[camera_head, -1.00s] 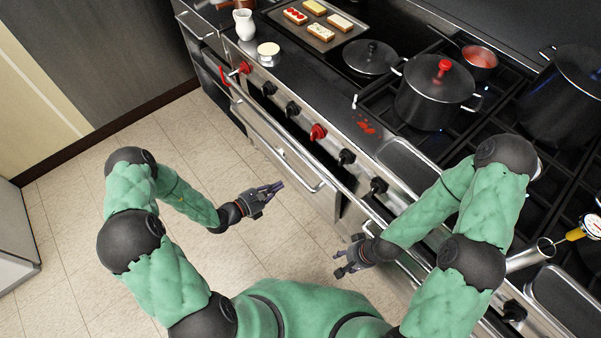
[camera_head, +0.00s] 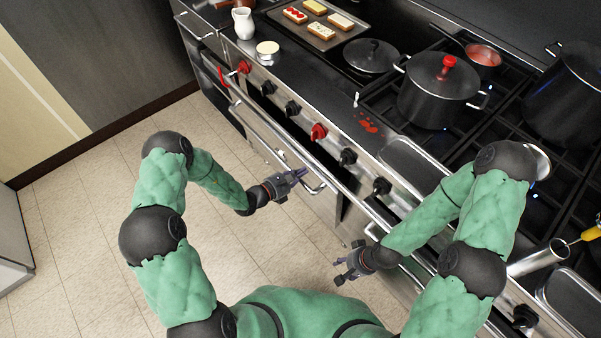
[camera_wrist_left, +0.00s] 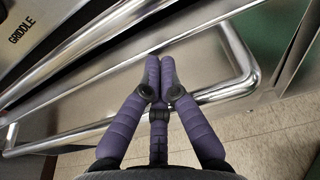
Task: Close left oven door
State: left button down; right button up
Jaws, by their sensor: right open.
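The left oven door (camera_head: 322,207) is a steel panel below the knob row. Its tubular handle (camera_head: 262,130) runs along the upper edge, and a dark gap shows between the door and the stove front; the exact door angle is hard to tell. My left gripper (camera_head: 303,173) is at the right end of the handle. In the left wrist view, the purple fingers (camera_wrist_left: 160,62) are together at their tips, in front of the bent handle (camera_wrist_left: 243,75); contact cannot be told. My right gripper (camera_head: 340,270) is open and empty, low and right of the door.
A row of red and black knobs (camera_head: 319,131) lies above the door. A black pot (camera_head: 438,92), a saucepan (camera_head: 484,56) and a tray of toasts (camera_head: 320,22) stand on the stovetop. The tiled floor (camera_head: 70,210) at left is clear.

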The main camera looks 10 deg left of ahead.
aim_at(311, 164)
pick_arm(q)
jog(key=shift+w+d+r+p, duration=0.25)
jog(key=shift+w+d+p, duration=0.15)
jog(key=shift+w+p, duration=0.05)
jog(key=shift+w+d+r+p, duration=0.2)
jog(key=shift+w+d+p, duration=0.2)
jog(key=shift+w, duration=0.05)
jog(key=shift+w+d+f+g, duration=0.1)
jog(key=shift+w+d+g, duration=0.2)
jog(key=shift+w+d, duration=0.65)
jog(key=shift+w, duration=0.1)
jog(key=shift+a, duration=0.1)
